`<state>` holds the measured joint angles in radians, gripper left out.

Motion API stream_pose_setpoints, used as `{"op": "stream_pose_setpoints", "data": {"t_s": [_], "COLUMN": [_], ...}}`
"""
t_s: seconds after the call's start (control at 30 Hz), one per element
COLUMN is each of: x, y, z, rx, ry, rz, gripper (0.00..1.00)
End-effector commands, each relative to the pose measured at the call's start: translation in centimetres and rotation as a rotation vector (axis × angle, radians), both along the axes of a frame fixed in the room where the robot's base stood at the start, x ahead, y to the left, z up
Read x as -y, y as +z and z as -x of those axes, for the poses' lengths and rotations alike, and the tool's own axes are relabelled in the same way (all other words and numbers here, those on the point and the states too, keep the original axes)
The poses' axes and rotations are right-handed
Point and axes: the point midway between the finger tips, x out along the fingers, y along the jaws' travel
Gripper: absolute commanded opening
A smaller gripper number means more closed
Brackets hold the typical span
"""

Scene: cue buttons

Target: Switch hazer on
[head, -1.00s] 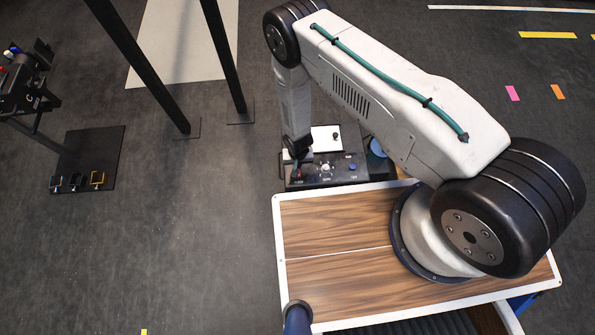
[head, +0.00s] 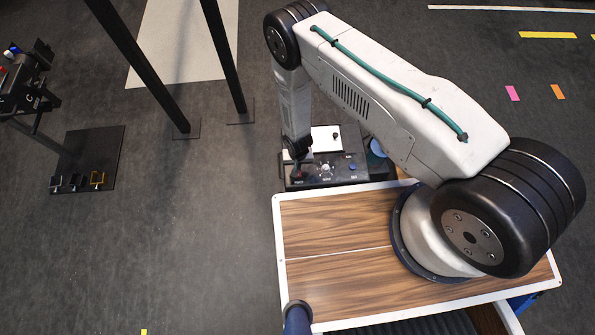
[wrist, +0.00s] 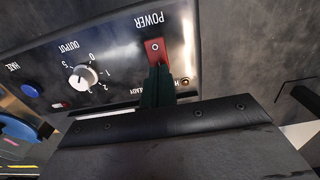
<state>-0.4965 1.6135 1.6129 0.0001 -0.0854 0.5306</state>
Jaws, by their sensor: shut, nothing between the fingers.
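The hazer (head: 340,177) is a dark box with a control panel, standing just past the edge of my wooden deck. In the wrist view its panel appears upside down. The red POWER rocker switch (wrist: 155,48) shows a small round mark on its visible end. My gripper (wrist: 157,88) has dark green fingers, shut and empty, with the tips at the switch's near end and covering part of it. I cannot tell whether they press it. A white OUTPUT knob (wrist: 82,77) and a blue HAZE button (wrist: 30,90) sit left of the switch.
Two black posts (head: 225,60) rise left of my arm.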

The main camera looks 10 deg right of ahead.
Motion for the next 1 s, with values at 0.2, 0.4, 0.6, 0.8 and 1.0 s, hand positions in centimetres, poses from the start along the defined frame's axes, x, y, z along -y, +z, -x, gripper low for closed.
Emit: {"op": "stream_pose_setpoints", "data": {"t_s": [0.2, 0.4, 0.6, 0.8, 1.0], "x": [0.0, 0.0, 0.0, 0.0, 0.0], "y": [-0.4, -0.7, -1.0, -1.3, -1.1], "z": [0.0, 0.1, 0.1, 0.0, 0.0], "rx": [0.000, -0.001, -0.001, 0.000, 0.000], "ry": [0.000, 0.000, 0.000, 0.000, 0.000], "rz": [0.000, 0.001, 0.001, 0.000, 0.000], "gripper": [0.00, 0.00, 0.00, 0.00, 0.00]}}
